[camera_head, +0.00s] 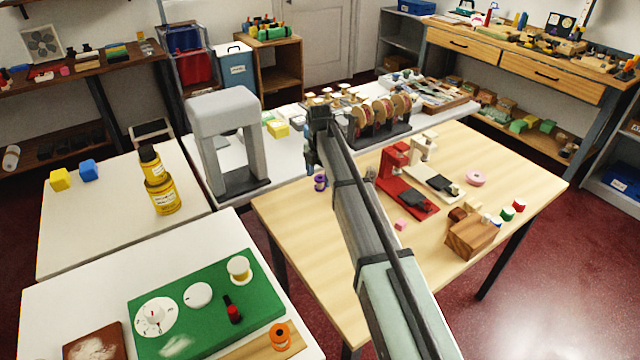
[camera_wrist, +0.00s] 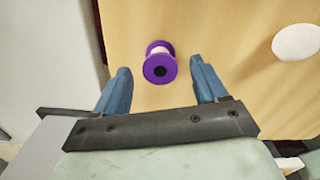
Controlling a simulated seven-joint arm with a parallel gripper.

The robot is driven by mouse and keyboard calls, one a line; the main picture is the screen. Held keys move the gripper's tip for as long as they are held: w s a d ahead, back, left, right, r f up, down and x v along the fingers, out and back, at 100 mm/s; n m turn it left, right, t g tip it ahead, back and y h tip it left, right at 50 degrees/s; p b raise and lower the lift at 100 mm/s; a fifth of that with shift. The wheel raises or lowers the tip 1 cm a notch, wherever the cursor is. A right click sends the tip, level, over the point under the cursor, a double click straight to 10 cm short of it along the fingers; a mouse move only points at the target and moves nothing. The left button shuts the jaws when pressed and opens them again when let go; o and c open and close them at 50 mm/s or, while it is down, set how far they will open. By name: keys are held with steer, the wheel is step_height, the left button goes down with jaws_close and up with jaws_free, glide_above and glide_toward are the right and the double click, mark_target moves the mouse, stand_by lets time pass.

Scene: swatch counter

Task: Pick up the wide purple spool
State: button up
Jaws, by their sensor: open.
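A purple spool (camera_wrist: 160,64) with a pale middle stands out in the wrist view on the light wood table. It lies ahead of and between the two blue fingers of my gripper (camera_wrist: 162,85), and no finger visibly touches it. In the head view the purple spool (camera_head: 320,183) is small, near the left edge of the wooden table, beside my arm. My gripper (camera_head: 316,150) is open and empty above that edge; its fingertips are hard to make out there. I cannot tell the exact height between gripper and spool.
A red sewing machine (camera_head: 408,185), a pink ring (camera_head: 475,178) and a wooden block (camera_head: 470,236) stand to the right on the wooden table. A tall grey frame (camera_head: 226,140) stands left of my gripper. A round white thing (camera_wrist: 297,42) lies right of the spool.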

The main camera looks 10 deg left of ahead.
steer(key=shift+f, duration=1.4)
steer(key=c, duration=1.1)
steer(key=shift+r, duration=0.15)
